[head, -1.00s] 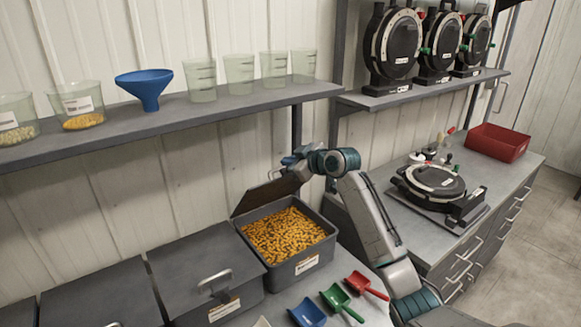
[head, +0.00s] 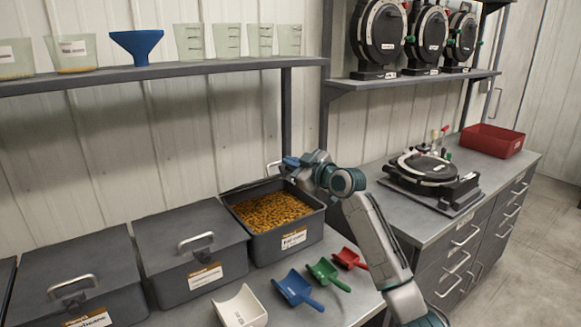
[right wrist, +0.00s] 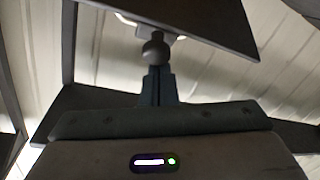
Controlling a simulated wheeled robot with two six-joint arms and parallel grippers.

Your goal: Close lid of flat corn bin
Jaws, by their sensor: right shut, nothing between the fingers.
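The open bin (head: 288,240) is a dark grey box with a white label, full of orange-yellow corn (head: 268,212). Its lid (head: 248,186) shows only as a thin dark strip along the bin's back edge; its exact angle is hard to tell. My right gripper (head: 287,161) is over the back right of the bin, close to the lid. My left gripper is out of view.
Two closed bins with handles, a near one (head: 190,240) and a farther-left one (head: 75,275), stand left. White, blue (head: 296,288), green and red scoops lie in front. A shelf (head: 170,72) with cups and a blue funnel hangs above. A seed meter (head: 430,170) stands right.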

